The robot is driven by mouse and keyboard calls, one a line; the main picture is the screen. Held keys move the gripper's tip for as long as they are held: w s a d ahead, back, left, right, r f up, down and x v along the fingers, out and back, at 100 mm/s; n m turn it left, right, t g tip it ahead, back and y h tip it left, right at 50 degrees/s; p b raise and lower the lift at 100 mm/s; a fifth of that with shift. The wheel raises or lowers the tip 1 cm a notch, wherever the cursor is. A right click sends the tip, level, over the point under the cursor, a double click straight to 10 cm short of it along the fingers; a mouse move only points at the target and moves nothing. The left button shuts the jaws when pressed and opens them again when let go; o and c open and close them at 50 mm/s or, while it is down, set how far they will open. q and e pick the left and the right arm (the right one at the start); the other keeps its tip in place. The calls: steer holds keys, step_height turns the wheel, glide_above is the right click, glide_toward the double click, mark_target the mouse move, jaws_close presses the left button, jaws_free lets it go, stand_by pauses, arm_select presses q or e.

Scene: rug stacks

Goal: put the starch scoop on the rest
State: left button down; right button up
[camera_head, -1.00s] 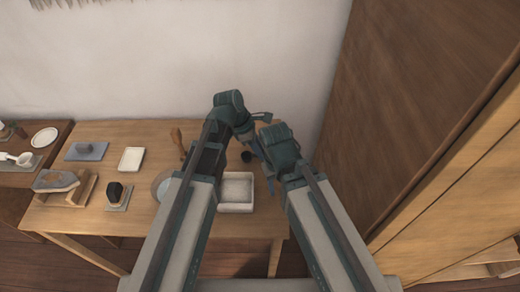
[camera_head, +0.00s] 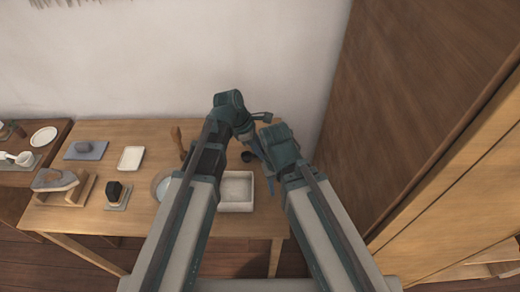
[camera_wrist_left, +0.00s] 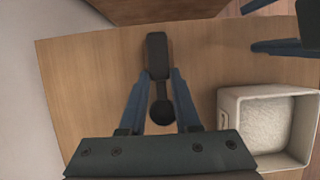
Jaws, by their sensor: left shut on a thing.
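The starch scoop (camera_wrist_left: 163,112) is dark, with a round bowl and a thick handle. In the left wrist view the handle lies between the fingertips of my left gripper (camera_wrist_left: 160,73), which is shut on it. The bowl sits between the fingers, over the wooden table. The scoop's bowl also shows as a dark spot in the head view (camera_head: 247,156). I cannot tell whether the scoop touches the table. My right gripper (camera_wrist_left: 250,28) is empty, its fingers apart. I cannot tell for sure which thing is the rest; a white rectangular dish (camera_head: 131,158) lies farther left.
A white square tray (camera_head: 236,205) with pale contents stands close to the scoop. The wall is behind; a wooden cabinet (camera_head: 440,130) is right.

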arm_select(q)
steer(key=shift+f+b, duration=0.3)
arm_select(e)
steer(key=shift+f, duration=0.3)
arm_select(q)
steer(key=c, duration=0.5)
jaws_free()
steer(key=shift+c, duration=0.2)
steer(key=p+v, duration=1.3)
steer(key=shift+a+r, duration=0.15)
steer(key=shift+r, duration=0.2)
arm_select(e)
step_height(320, 180, up, 13)
steer(key=shift+f, duration=0.15)
arm_select(q)
steer(key=s+f+m+y, duration=0.1)
steer(key=s+m+y, duration=0.4)
steer(key=s+m, duration=0.8)
steer(key=m, duration=0.8)
steer(key=shift+a+f+m+y, duration=0.3)
steer(key=shift+a+m+y, duration=0.1)
